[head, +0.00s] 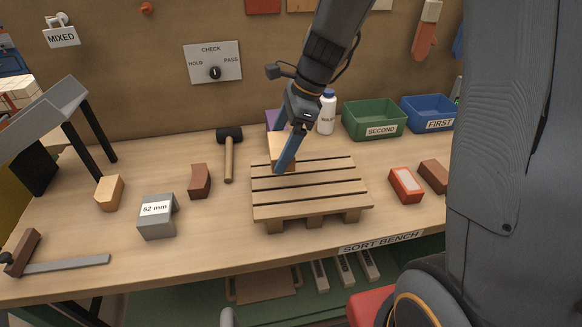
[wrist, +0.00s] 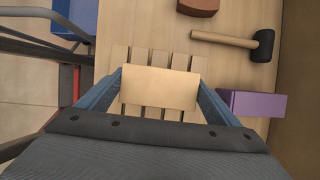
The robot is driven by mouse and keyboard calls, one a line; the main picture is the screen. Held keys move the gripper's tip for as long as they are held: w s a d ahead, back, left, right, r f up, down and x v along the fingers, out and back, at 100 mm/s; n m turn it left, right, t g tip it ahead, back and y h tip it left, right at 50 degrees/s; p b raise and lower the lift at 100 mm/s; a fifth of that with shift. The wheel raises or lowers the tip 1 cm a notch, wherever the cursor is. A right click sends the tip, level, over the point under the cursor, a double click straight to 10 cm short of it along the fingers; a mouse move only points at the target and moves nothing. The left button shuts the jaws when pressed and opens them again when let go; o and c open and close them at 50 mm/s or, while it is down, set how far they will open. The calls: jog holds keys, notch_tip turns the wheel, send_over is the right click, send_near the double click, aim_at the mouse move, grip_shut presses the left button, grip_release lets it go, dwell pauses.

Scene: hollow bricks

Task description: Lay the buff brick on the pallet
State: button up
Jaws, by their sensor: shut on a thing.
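The buff brick (head: 277,148) is a plain pale block between the blue fingers of my gripper (head: 282,150). In the wrist view the buff brick (wrist: 158,90) spans the gap between both fingers of my gripper (wrist: 160,84). The slatted wooden pallet (head: 312,200) stands on the bench. The brick is over the pallet's back left part, and pallet slats (wrist: 157,56) show beyond it in the wrist view. One finger hides part of the brick in the head view. I cannot tell whether its underside touches the slats.
A mallet (head: 228,155) and a brown brick (head: 199,181) lie left of the pallet. A purple block (wrist: 250,104) is close by the gripper. A white bottle (head: 327,112) and green bin (head: 374,120) stand behind. A red-edged brick (head: 406,186) lies to the right.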

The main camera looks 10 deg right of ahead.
jog(key=shift+f+p, duration=0.5)
jog(key=shift+f, duration=3.4)
jog(key=shift+f, duration=0.15)
jog(key=o, duration=1.3)
jog(key=shift+s, duration=0.1)
jog(key=shift+o, duration=0.2)
jog(key=b+v, duration=0.2)
jog(key=v, duration=1)
jog(key=s+d+f+n+h, duration=0.2)
jog(key=s+n, duration=0.4)
jog(key=n, duration=0.3)
jog(key=s+d+f+n+t+h, duration=0.1)
jog(key=s+d+f+n+h, duration=0.1)
jog(key=s+n, duration=0.3)
jog(key=d+n, duration=0.1)
jog(key=n, duration=0.3)
jog(key=shift+s+d+f+n+h, duration=0.2)
jog(key=shift+s+f+n+h, duration=0.1)
jog(key=shift+s+f, duration=0.1)
